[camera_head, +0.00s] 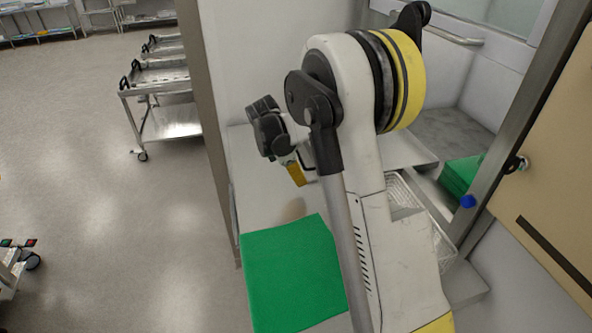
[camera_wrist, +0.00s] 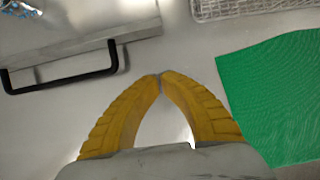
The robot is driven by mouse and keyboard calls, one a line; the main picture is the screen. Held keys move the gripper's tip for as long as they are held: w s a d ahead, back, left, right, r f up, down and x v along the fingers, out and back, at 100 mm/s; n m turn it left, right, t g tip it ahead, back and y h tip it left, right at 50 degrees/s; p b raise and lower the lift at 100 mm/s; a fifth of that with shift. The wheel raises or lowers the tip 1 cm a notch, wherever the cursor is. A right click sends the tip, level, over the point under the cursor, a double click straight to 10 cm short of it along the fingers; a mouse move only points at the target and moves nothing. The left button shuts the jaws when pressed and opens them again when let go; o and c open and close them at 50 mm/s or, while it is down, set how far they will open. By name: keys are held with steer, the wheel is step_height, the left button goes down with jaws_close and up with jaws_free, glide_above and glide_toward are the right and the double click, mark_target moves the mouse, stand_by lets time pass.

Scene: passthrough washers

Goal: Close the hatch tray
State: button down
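The metal hatch tray (camera_wrist: 80,30) shows at the upper left of the wrist view, with a black bar handle (camera_wrist: 62,80) along its near edge. In the head view, a flat metal plate (camera_head: 408,150) that appears to be the same tray shows to the right of my arm, which hides most of it. My gripper (camera_wrist: 159,76) has yellow fingers with their tips together and nothing visible between them. In the wrist view the fingertips are to the right of the handle, apart from it. My gripper also shows in the head view (camera_head: 297,173), above the pale counter.
A green sheet (camera_head: 290,272) lies on the counter (camera_head: 250,175). A wire basket (camera_head: 400,190) sits behind my arm. A green stack (camera_head: 461,174), a blue knob (camera_head: 468,201) and a tan door panel (camera_head: 550,150) are at right. Steel carts (camera_head: 160,85) stand on the open floor at left.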

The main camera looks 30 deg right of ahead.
mark_target(320, 188)
steer(key=x, duration=0.3)
steer(key=shift+d+f, duration=0.15)
steer(key=shift+f, duration=0.2)
steer(key=d, duration=0.1)
steer(key=s+d, duration=0.1)
steer(key=d, duration=0.1)
steer(key=shift+d, duration=0.45)
steer(key=shift+d, duration=0.1)
steer(key=s+d+b, duration=0.1)
steer(key=s+d, duration=0.1)
steer(key=d, duration=0.6)
steer(key=s+d+b, duration=0.2)
steer(key=d, duration=0.7)
steer(key=s+d+b, duration=0.1)
steer(key=s+d, duration=0.1)
steer(key=d, duration=0.6)
steer(key=shift+s+d, duration=0.4)
